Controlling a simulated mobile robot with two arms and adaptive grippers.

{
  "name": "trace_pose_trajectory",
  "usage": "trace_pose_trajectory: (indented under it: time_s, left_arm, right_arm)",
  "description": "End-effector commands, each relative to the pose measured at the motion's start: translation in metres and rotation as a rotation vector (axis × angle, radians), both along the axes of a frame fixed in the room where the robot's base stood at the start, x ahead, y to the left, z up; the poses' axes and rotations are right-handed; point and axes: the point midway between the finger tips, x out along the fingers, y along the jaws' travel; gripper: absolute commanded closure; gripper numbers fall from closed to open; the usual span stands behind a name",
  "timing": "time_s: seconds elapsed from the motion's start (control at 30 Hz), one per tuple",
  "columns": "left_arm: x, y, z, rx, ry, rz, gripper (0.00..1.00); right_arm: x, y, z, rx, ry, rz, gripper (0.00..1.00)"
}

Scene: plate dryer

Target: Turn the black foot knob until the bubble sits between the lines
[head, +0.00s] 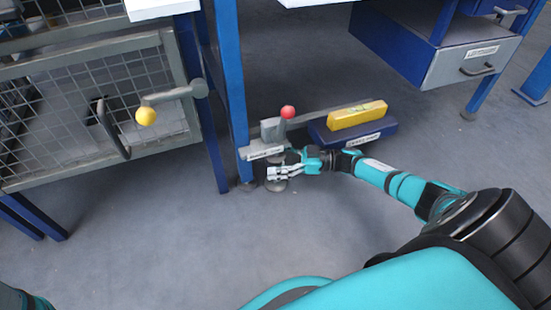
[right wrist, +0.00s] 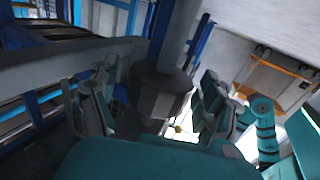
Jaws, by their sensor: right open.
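The black foot knob (right wrist: 160,92) is a dark faceted collar below a grey post in the right wrist view. My right gripper (head: 282,173) is low by the floor at the bench's foot in the head view. It is open, with one finger on each side of the knob in the right wrist view; I cannot tell whether they touch it. A yellow spirit level (head: 357,115) lies on a blue block (head: 352,132) behind the gripper. Its bubble and lines are too small to read. My left gripper is out of view.
A red ball-topped lever (head: 288,112) stands just above the gripper. A blue bench leg (head: 229,90) is close to its left. A mesh-sided cage (head: 85,105) with a yellow ball handle (head: 146,116) stands further left. Grey floor (head: 160,240) in front is clear.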

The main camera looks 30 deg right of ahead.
Motion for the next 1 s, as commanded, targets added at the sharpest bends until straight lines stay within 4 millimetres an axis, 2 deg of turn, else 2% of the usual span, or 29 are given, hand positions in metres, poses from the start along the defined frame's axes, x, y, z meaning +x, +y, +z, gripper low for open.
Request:
trace_pose_trajectory:
  time_s: [0.27, 0.7, 0.83, 1.0]
  left_arm:
    - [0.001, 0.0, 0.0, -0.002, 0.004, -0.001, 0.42]
    - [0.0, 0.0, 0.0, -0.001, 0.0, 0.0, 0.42]
    - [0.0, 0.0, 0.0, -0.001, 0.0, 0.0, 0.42]
    - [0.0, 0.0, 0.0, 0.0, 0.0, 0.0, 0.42]
  right_arm:
    - [-0.005, -0.007, -0.001, 0.0, 0.001, -0.002, 0.19]
    - [-0.055, -0.076, -0.001, -0.001, 0.003, -0.002, 0.19]
    - [-0.065, -0.09, 0.0, -0.001, 0.001, -0.002, 0.19]
    - [-0.07, -0.097, 0.0, 0.0, 0.0, -0.001, 0.19]
